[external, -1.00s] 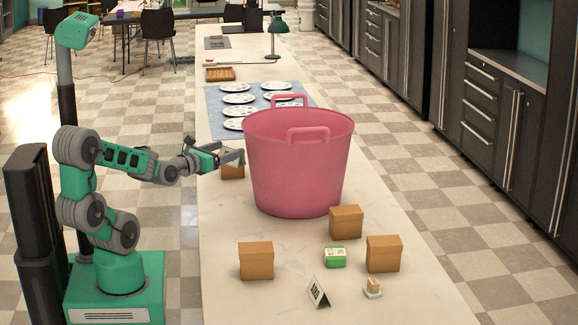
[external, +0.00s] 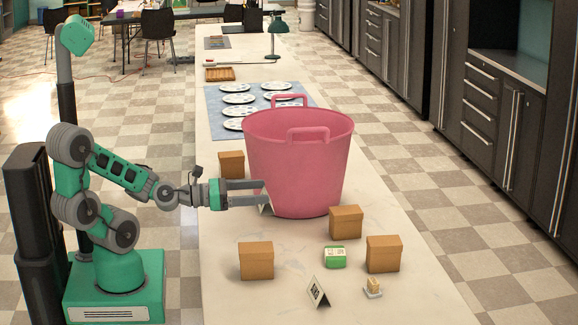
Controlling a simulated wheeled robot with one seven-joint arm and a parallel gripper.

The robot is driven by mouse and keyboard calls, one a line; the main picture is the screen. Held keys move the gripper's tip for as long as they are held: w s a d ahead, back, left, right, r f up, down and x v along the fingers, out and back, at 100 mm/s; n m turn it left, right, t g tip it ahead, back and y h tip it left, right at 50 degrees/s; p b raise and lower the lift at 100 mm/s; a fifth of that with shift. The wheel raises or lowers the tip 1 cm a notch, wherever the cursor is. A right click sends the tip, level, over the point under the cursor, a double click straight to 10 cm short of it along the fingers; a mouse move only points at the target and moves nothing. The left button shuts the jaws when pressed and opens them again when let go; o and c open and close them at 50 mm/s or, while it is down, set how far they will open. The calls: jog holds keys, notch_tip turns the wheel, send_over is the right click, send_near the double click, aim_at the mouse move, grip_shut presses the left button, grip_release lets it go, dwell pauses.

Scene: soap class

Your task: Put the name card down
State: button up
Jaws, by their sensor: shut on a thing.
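My gripper (external: 262,193) is over the white counter (external: 225,222), just left of the lower side of the pink tub. It is shut on a small white name card (external: 265,208), which shows below the fingertips. The fingers hide part of the held card, and I cannot tell whether it touches the counter. A second folded white card (external: 317,292) with dark print stands upright at the near end of the counter.
The pink tub (external: 297,165) stands close to my gripper. Brown boxes (external: 231,165) (external: 256,261) (external: 345,222) (external: 383,254), a green-and-white box (external: 335,257) and a soap on a small dish (external: 374,289) stand around. Plates on a blue mat (external: 213,112) lie behind. Counter left of the front boxes is clear.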

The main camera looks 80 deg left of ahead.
jog(key=w+a+f+b, duration=0.25)
jog(key=w+f, duration=0.25)
jog(key=w, duration=0.5)
jog(key=b, duration=0.1)
send_over(305, 243)
jog(key=f, duration=0.3)
jog(key=s+f, duration=0.1)
jog(key=shift+d+f, duration=0.2)
jog(key=shift+d, duration=0.05)
jog(key=shift+w+f, duration=0.25)
jog(key=shift+w, duration=0.05)
notch_tip(305, 243, down, 4)
jog(key=shift+w+a+r+b, duration=0.1)
jog(key=shift+w+r+b, duration=0.1)
jog(key=shift+b, duration=0.75)
jog(key=shift+s+r, duration=0.1)
jog(key=shift+r, duration=0.05)
jog(key=o, duration=1.4)
